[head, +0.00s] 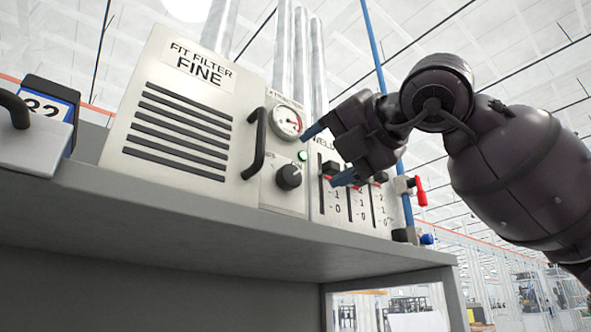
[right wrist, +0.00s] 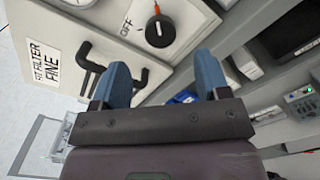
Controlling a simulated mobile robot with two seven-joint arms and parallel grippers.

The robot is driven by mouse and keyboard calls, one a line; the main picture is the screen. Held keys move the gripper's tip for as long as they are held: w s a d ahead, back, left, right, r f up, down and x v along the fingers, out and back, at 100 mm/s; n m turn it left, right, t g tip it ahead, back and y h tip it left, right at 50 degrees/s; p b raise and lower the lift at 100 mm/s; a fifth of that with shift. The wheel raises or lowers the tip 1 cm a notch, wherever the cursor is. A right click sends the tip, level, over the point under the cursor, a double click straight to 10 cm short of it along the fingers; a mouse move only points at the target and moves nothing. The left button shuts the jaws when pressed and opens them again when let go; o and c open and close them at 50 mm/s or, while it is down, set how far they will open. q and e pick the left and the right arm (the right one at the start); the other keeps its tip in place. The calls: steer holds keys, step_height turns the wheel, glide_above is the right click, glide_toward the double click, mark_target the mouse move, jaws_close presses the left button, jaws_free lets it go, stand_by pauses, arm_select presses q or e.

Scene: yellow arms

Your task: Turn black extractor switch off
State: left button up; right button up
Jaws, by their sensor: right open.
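The black extractor switch (head: 289,176) is a round knob on a light panel below a dial gauge (head: 286,122). In the right wrist view the knob (right wrist: 160,31) carries an orange mark at its top, and the word OFF is printed to its left. My right gripper (head: 328,154) is open, its blue fingers apart, to the right of the knob in the head view. In the right wrist view the open fingers (right wrist: 163,72) point towards the panel, with the knob beyond the gap between them. Nothing is between the fingers. My left gripper is not in view.
A filter box (head: 185,95) with a black handle (head: 257,143) stands left of the knob. Slider levers (head: 353,192) and a red-handled valve (head: 420,191) are to the right. All sit above a grey shelf (head: 230,238). A green lamp (head: 303,156) glows near the knob.

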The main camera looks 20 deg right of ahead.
mark_target(294, 174)
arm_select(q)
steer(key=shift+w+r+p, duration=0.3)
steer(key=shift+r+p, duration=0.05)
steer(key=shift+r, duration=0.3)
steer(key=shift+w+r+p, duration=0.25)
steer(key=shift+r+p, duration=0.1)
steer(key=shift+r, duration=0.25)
arm_select(e)
steer(key=x, duration=0.7)
steer(key=shift+w+a, duration=0.1)
steer(key=shift+w, duration=0.2)
steer(key=shift+c, duration=0.5)
